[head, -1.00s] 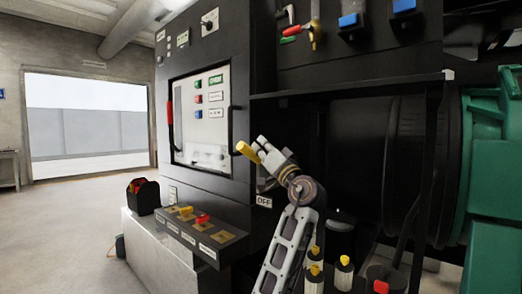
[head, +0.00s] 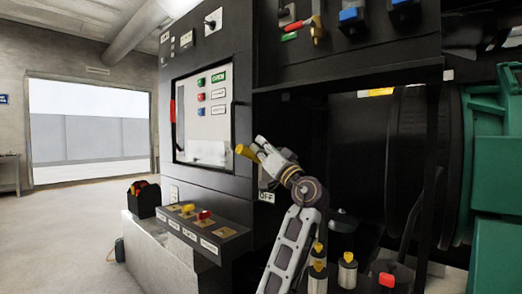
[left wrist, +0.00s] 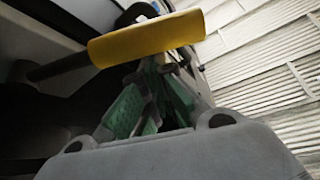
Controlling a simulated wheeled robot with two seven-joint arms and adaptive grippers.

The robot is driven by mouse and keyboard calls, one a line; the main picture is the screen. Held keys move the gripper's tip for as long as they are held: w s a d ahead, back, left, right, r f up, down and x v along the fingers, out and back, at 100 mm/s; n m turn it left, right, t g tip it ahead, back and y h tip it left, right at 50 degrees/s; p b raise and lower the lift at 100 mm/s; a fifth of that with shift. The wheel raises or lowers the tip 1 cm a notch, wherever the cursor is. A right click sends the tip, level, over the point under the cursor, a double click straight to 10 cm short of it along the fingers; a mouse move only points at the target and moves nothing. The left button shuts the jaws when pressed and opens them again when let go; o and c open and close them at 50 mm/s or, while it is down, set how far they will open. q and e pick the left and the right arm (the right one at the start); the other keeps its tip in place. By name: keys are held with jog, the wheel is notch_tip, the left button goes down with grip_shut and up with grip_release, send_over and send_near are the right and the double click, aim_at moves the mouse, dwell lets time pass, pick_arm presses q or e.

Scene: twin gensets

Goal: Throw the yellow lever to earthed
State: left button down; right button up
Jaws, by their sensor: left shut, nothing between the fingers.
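The yellow lever's grip (head: 243,151) sticks out in front of the black cabinet, just left of my left gripper's fingertips. In the left wrist view the yellow grip (left wrist: 145,38) lies across the top on a dark rod, just beyond the fingers. My left gripper (head: 259,144) is shut with nothing between its fingers. Its green finger pads (left wrist: 150,103) show below the grip; I cannot tell whether they touch it. An OFF label (head: 267,197) is on the cabinet below the gripper, and the lever's pivot is hidden. My right gripper is not in view.
A low sloped panel (head: 228,245) with yellow and red knobs juts out at lower left. Yellow-topped cylinders (head: 347,268) stand at lower right beside my arm. A green machine (head: 495,180) is at the right. Open floor (head: 65,240) lies at the left.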

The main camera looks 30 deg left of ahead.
pick_arm(q)
notch_tip(320, 180, down, 7)
jog(key=s+n+g+y+b, duration=0.1)
jog(key=s+n+g+b, duration=0.1)
jog(key=n+g+b, duration=0.4)
jog(key=shift+s+a+f+n+g+y+b, duration=0.2)
jog(key=shift+n+g+y+b, duration=0.2)
jog(key=shift+n+b, duration=1.9)
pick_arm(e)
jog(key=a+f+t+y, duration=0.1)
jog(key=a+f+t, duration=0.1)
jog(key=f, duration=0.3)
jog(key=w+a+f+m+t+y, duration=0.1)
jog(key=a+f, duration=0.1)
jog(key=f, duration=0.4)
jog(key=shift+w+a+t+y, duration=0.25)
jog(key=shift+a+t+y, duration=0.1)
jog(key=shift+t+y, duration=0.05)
pick_arm(q)
jog(key=shift+f+m+b, duration=0.15)
jog(key=shift+m+b, duration=0.15)
jog(key=shift+b, duration=0.05)
jog(key=v, duration=1.2)
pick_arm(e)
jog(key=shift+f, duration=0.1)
